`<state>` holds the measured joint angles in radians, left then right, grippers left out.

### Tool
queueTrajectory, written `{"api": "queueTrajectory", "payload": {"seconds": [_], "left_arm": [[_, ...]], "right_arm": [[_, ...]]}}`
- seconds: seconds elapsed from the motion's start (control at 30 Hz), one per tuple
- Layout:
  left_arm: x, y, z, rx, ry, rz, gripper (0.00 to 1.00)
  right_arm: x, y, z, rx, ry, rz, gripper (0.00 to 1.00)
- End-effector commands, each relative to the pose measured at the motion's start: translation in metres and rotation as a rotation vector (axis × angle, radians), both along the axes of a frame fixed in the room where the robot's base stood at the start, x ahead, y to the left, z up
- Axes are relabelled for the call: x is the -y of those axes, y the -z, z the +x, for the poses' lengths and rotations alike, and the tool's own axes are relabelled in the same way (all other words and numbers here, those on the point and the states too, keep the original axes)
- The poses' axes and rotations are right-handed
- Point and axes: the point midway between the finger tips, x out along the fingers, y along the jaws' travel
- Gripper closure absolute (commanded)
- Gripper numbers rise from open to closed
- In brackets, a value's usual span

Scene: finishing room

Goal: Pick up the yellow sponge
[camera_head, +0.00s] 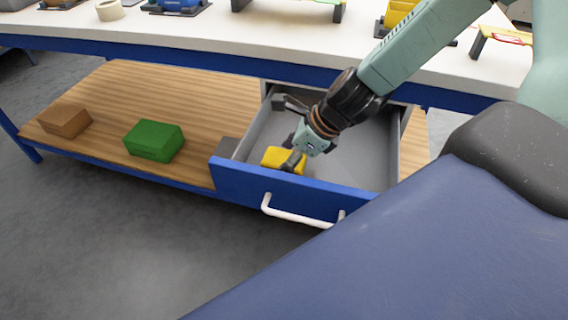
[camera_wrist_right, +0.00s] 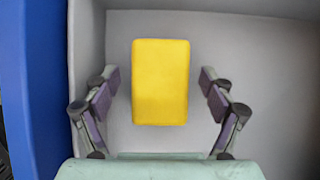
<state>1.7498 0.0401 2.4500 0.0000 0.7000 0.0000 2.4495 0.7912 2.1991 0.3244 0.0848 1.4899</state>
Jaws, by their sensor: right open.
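The yellow sponge (camera_head: 283,158) lies on the floor of the open blue-fronted drawer (camera_head: 258,180), near its front left corner. My right gripper (camera_head: 288,137) reaches down into the drawer over the sponge and hides part of it. In the right wrist view the sponge (camera_wrist_right: 160,82) is a whole upright rectangle, centred between the fingers of my right gripper (camera_wrist_right: 160,88). The fingers are open, with a gap on each side of the sponge. My left gripper is not in view.
A green block (camera_head: 154,140) and a brown block (camera_head: 65,121) sit on the wooden lower shelf (camera_head: 185,97) left of the drawer. The white bench top (camera_head: 200,35) runs above. The drawer's walls surround the gripper closely, and a white handle (camera_head: 300,216) sticks out in front.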

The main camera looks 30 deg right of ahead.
Motion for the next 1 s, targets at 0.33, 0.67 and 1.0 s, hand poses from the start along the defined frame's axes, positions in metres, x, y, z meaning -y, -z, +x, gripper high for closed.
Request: {"api": "queueTrajectory", "payload": {"seconds": [0.33,0.67,1.0], "left_arm": [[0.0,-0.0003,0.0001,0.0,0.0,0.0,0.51],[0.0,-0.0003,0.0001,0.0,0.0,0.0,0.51],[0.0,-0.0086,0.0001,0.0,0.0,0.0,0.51]], "right_arm": [[0.0001,0.0,-0.0001,0.0,0.0,0.0,0.42],[0.0002,0.0,0.0,0.0,0.0,0.0,0.61],[0.001,-0.0076,0.0004,0.0,0.0,0.0,0.61]]}}
